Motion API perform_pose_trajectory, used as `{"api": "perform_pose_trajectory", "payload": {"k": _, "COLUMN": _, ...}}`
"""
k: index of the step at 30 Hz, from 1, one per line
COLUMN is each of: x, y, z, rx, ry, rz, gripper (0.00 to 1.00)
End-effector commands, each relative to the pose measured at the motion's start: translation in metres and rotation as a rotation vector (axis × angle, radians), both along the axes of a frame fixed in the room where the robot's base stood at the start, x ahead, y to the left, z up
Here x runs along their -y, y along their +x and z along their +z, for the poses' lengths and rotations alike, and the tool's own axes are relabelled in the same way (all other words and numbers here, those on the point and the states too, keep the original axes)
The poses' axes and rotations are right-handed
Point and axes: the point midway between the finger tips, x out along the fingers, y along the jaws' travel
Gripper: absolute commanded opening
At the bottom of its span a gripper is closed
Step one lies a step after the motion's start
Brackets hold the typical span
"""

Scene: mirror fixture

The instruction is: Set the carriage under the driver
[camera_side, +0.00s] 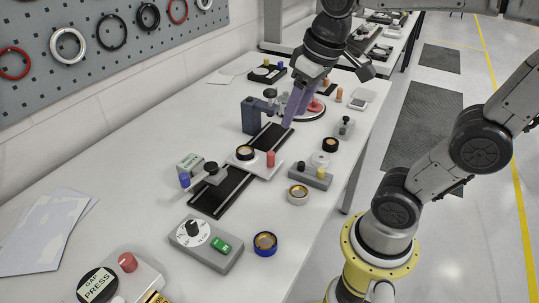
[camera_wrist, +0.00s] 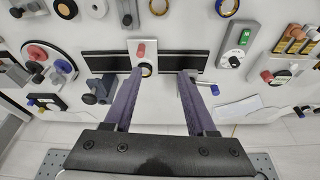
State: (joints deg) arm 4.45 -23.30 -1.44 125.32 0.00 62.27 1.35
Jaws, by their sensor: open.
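The carriage is a white plate (camera_side: 270,169) with a red knob and a round brass-faced, black-rimmed part. It sits midway along a black rail (camera_side: 229,190), and shows in the wrist view (camera_wrist: 136,61). What looks like the driver is a dark blue-grey post (camera_side: 250,117) with a black knob, at the rail's far end; in the wrist view it is left of the carriage (camera_wrist: 90,98). The carriage is apart from it. My gripper (camera_side: 294,110) is open and empty near the rail's far end, its purple fingers pointing down. Its height above the rail is unclear.
A pegboard (camera_side: 95,45) hangs behind.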

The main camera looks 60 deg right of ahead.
Motion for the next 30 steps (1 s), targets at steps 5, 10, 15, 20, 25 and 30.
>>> {"api": "perform_pose_trajectory", "payload": {"k": 5, "x": 0.022, "y": 0.048, "z": -0.010, "rx": -0.135, "ry": 0.016, "rz": -0.073, "gripper": 0.57}}
{"api": "perform_pose_trajectory", "payload": {"k": 10, "x": 0.043, "y": 0.080, "z": -0.032, "rx": -0.228, "ry": 0.032, "rz": -0.123, "gripper": 0.57}}
{"api": "perform_pose_trajectory", "payload": {"k": 15, "x": 0.054, "y": 0.090, "z": -0.051, "rx": -0.285, "ry": 0.045, "rz": -0.151, "gripper": 0.57}}
{"api": "perform_pose_trajectory", "payload": {"k": 20, "x": 0.058, "y": 0.089, "z": -0.062, "rx": -0.300, "ry": 0.048, "rz": -0.161, "gripper": 0.57}}
{"api": "perform_pose_trajectory", "payload": {"k": 25, "x": 0.057, "y": 0.088, "z": -0.087, "rx": -0.303, "ry": 0.048, "rz": -0.159, "gripper": 0.57}}
{"api": "perform_pose_trajectory", "payload": {"k": 30, "x": 0.057, "y": 0.088, "z": -0.120, "rx": -0.303, "ry": 0.048, "rz": -0.159, "gripper": 0.57}}
